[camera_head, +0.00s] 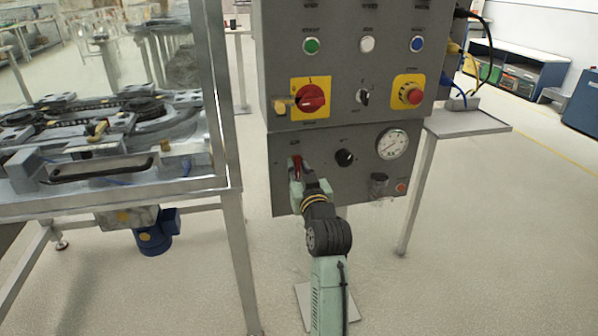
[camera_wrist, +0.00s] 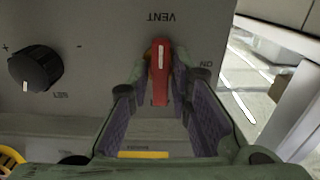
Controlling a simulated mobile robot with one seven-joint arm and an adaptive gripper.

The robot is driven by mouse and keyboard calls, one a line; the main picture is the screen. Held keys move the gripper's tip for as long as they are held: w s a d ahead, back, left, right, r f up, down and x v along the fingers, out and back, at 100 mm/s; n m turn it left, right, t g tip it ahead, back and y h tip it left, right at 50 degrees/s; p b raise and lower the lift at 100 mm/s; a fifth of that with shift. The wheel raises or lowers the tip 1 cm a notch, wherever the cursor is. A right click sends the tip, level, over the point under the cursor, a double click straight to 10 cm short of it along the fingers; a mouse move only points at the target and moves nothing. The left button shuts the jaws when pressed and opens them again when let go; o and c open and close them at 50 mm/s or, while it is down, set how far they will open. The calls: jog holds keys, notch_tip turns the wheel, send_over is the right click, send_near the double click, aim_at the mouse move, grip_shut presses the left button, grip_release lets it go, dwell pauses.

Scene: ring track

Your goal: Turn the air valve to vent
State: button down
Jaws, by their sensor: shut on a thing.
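The air valve's red handle (camera_head: 297,167) is on the lower left of the grey control panel. In the wrist view, which shows the panel lettering upside down, the red handle (camera_wrist: 159,75) lies along the picture's vertical. Its white mark is toward the VENT label (camera_wrist: 161,17); the ON label (camera_wrist: 208,64) is to the right. My gripper (camera_head: 298,181) reaches the handle from below in the head view. Its two fingers (camera_wrist: 160,85) are on either side of the handle, shut on it. The pivot behind the handle is partly hidden.
A black knob (camera_head: 345,158), a pressure gauge (camera_head: 391,144) and a small bowl-like fitting (camera_head: 378,185) are to the right on the panel. A red rotary switch (camera_head: 310,98) is above. A framed track machine (camera_head: 232,150) stands left; a side shelf (camera_head: 470,124) juts out right.

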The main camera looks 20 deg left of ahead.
dwell(0.3)
jog(key=c, duration=1.6)
grip_release()
jog(key=shift+s, duration=0.1)
jog(key=v, duration=1.2)
jog(key=shift+a, duration=0.1)
